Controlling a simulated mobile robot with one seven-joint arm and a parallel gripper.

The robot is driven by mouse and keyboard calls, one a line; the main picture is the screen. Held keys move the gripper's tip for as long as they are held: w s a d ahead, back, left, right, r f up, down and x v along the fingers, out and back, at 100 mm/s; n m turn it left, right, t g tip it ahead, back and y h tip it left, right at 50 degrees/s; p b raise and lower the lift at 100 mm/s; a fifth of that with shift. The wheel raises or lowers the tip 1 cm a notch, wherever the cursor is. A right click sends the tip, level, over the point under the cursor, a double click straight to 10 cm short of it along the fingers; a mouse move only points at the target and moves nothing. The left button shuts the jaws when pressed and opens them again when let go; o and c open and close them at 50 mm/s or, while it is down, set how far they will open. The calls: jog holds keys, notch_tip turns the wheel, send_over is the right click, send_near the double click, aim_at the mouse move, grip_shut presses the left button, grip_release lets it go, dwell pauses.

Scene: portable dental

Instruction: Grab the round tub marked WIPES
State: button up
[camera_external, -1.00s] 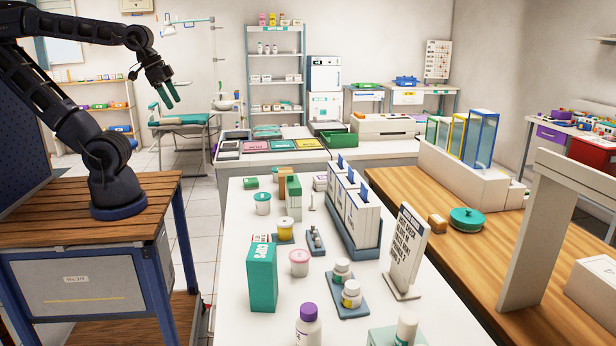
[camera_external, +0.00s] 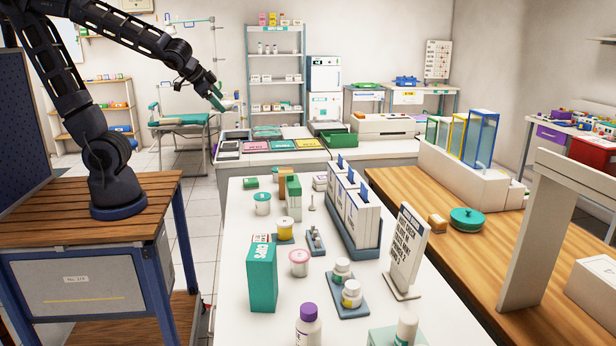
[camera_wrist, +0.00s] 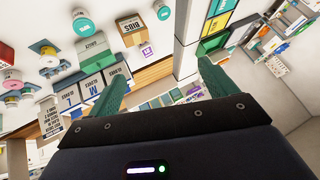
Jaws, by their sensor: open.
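Several small round tubs stand on the white table. One has a teal lid (camera_external: 262,203), one a yellow lid (camera_external: 285,229) and one a pink lid (camera_external: 299,262). The same teal-lidded (camera_wrist: 82,22), yellow-lidded (camera_wrist: 47,56) and pink-lidded (camera_wrist: 12,80) tubs show at the upper left of the wrist view. Their lettering is too small to read, so I cannot tell which is marked WIPES. My gripper (camera_external: 226,101) is open and empty, high in the air beyond the table's far left end. Its two green fingers (camera_wrist: 162,70) are spread apart in the wrist view.
A tall green box (camera_external: 262,278), a rack of glove boxes (camera_external: 355,215), a standing sign (camera_external: 407,250) and small bottles (camera_external: 352,295) crowd the table. An upright green box (camera_external: 293,198) stands close to the teal-lidded tub. The table's left edge strip is mostly clear.

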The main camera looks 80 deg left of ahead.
jog(key=w+f+m+t, duration=0.1)
jog(key=w+f+m, duration=0.15)
jog(key=w, duration=0.45)
jog(key=m+g+h, duration=0.4)
jog(key=h, duration=0.3)
send_over(263, 196)
jog(key=s+a, duration=0.2)
notch_tip(263, 196, down, 22)
jog(key=shift+s+f, duration=0.1)
jog(key=shift+d+f, duration=0.15)
jog(key=shift+f, duration=0.25)
jog(key=shift+m, duration=0.25)
jog(key=shift+x, duration=2.55)
jog(key=shift+f, duration=0.1)
jog(key=shift+a+x, duration=0.1)
jog(key=shift+x, duration=1.1)
jog(key=shift+a+x, duration=0.15)
jog(key=shift+x, duration=1.05)
jog(key=shift+f, duration=0.15)
